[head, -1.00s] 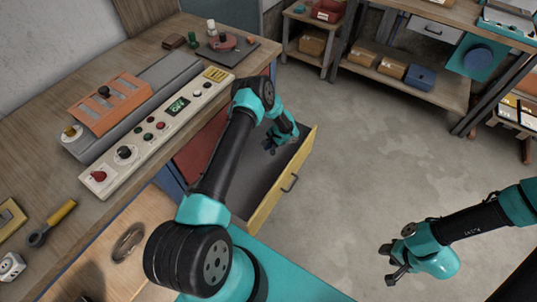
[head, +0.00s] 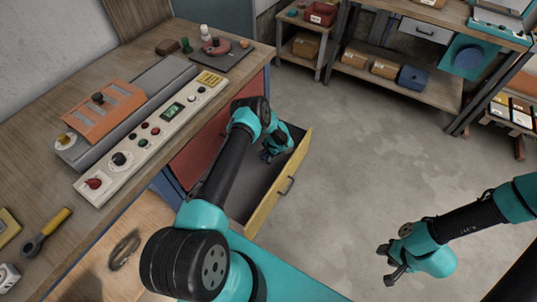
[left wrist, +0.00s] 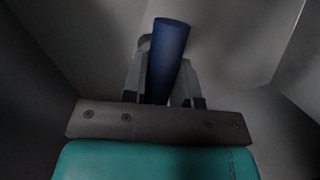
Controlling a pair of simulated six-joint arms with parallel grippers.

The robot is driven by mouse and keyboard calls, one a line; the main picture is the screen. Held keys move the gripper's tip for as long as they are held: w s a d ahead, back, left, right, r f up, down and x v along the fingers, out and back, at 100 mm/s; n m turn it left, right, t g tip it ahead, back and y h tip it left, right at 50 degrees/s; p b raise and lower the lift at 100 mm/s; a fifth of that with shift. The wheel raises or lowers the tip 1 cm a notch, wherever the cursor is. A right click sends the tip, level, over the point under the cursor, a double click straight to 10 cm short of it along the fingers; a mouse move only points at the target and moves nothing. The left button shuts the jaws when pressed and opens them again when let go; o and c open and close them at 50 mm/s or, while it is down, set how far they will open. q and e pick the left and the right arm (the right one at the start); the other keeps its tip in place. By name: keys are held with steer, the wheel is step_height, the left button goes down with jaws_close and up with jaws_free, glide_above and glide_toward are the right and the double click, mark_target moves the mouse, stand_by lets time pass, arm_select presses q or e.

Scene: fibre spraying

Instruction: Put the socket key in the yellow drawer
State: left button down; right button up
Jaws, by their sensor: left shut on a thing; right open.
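The yellow drawer (head: 268,207) stands pulled out from the bench, its grey inside showing. My left gripper (head: 266,155) reaches into the far end of the drawer. In the left wrist view, my left gripper (left wrist: 163,65) is shut on a dark blue cylinder, the visible part of the socket key (left wrist: 168,50). Grey drawer walls surround it there. Whether the key touches the drawer floor I cannot tell. In the head view the key is hidden by the gripper and arm. My right gripper (head: 386,264) is open and empty over the floor at right.
The bench top holds a control panel (head: 150,130), an orange-topped unit (head: 105,108) and a yellow-handled tool (head: 45,230). A shelf with cardboard boxes (head: 384,69) and a blue box (head: 413,77) stands at the back. The floor right of the drawer is clear.

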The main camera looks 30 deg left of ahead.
arm_select(q)
steer(key=c, duration=0.9)
jaws_free()
steer(key=shift+f, duration=0.1)
steer(key=v, duration=1.2)
